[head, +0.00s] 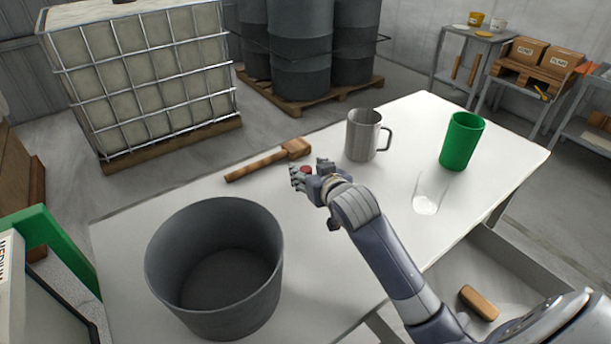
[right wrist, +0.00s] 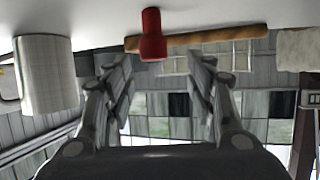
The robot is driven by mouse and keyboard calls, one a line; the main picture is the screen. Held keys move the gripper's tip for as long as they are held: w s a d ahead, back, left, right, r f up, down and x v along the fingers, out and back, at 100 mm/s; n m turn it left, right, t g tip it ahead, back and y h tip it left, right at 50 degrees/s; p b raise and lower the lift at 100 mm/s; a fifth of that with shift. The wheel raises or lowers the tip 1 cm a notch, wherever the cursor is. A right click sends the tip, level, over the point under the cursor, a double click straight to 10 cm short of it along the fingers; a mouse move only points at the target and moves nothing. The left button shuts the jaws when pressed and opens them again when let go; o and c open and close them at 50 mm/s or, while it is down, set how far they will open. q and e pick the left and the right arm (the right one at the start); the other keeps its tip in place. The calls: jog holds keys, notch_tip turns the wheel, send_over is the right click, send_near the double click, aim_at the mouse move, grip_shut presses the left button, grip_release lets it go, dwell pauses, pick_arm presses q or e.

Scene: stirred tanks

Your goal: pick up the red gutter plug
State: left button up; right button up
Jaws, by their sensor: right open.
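The red gutter plug (head: 306,170) is small and partly hidden by my right gripper (head: 312,174) in the head view. In the right wrist view the red plug (right wrist: 152,36) hangs from the white table surface at the top, as that picture is upside down. It lies ahead of and between the spread fingers of my right gripper (right wrist: 162,68). The fingers are open, and no contact with the plug shows. My left gripper is not in view.
A wooden mallet (head: 262,163) lies just behind the plug. A large grey tub (head: 160,265) stands front left. The white table (head: 330,260) is bare between them.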

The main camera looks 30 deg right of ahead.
aim_at(307, 171)
jog(key=shift+w+d+f, duration=0.2)
jog(key=shift+w+f, duration=0.3)
jog(key=shift+w, duration=0.2)
jog(key=shift+w+d+f, duration=0.2)
jog(key=shift+w+f, duration=0.35)
jog(key=shift+w, duration=0.2)
jog(key=shift+w+d+f, duration=0.2)
jog(key=shift+w+f, duration=0.3)
jog(key=shift+w, duration=0.2)
jog(key=c, duration=1)
